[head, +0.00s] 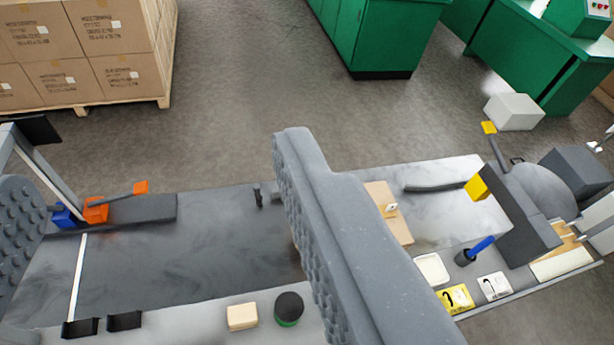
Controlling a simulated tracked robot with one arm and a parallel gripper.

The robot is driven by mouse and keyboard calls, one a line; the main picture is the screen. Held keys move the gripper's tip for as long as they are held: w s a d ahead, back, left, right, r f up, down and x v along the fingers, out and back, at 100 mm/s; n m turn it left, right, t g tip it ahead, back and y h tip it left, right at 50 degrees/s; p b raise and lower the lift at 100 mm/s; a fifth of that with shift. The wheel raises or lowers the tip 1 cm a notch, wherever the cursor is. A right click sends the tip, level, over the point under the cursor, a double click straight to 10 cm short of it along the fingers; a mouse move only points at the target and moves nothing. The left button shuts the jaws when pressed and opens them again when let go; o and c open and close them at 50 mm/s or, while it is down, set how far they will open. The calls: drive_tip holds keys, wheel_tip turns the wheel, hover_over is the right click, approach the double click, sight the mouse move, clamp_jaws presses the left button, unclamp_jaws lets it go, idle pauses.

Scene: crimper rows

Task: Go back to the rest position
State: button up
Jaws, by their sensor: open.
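My gripper (156,180) is open, with one grey studded finger at the left edge of the view and the other large in the middle. Nothing is held between the fingers. Below them is a long grey workbench (190,262). The right finger hides part of the bench's middle. The rest of my arm is not in view.
On the bench are a tool with orange and blue parts (96,210), a beige block (242,316), a dark round pot (288,308), a white tray (432,268) and a dark machine (515,215) at right. Boxes on a pallet (85,50) and green cabinets (375,35) stand behind. The floor between is clear.

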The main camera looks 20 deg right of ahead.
drive_tip(key=shift+s+d+r+m+t, duration=0.3)
drive_tip(key=shift+s+d+r, duration=0.4)
drive_tip(key=shift+r, duration=0.1)
idle(0.8)
